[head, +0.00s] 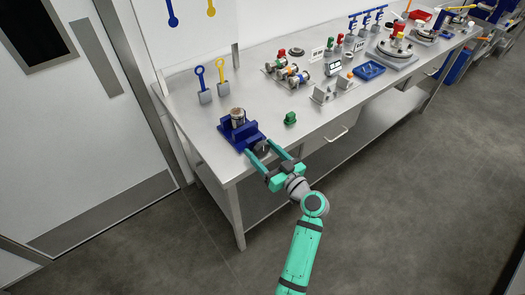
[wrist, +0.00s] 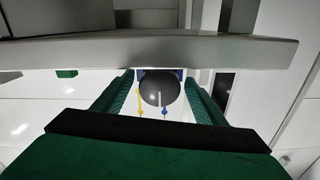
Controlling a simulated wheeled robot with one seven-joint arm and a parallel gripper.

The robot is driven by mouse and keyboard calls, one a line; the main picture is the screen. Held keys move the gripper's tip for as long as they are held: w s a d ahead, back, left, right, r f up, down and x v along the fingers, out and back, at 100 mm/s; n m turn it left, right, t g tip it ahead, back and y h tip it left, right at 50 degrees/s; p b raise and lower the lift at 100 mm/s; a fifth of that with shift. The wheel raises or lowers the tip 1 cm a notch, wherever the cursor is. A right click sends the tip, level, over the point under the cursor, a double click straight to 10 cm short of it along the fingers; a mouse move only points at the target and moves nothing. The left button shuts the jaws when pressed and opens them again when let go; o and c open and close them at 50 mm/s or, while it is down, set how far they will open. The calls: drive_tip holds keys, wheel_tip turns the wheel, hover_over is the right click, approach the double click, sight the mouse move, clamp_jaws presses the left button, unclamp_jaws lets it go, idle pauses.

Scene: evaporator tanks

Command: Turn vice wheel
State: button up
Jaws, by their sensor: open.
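A blue vice (head: 238,134) sits at the near left corner of the metal table, with a metal cylinder (head: 238,118) upright in it. The vice wheel (head: 262,148), a dark grey round piece, is on the side of the vice facing my arm. In the wrist view the wheel (wrist: 159,88) shows as a dark disc with blue vice parts behind it. My gripper (head: 262,149) is open, with its two green fingers on either side of the wheel. In the wrist view the fingers (wrist: 160,98) flank the disc; I cannot tell whether they touch it.
The steel table (head: 190,125) runs to the back right; its edge (wrist: 150,50) crosses the wrist view. A green knob (head: 290,118) stands right of the vice. Valves (head: 287,72) and a blue tray (head: 369,70) are farther right.

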drive_tip(key=v, duration=1)
drive_tip(key=shift+s+d, duration=0.25)
drive_tip(key=shift+s, duration=0.05)
drive_tip(key=x, duration=0.9)
drive_tip(key=shift+r, duration=0.2)
drive_tip(key=c, duration=1)
drive_tip(key=shift+c, duration=0.2)
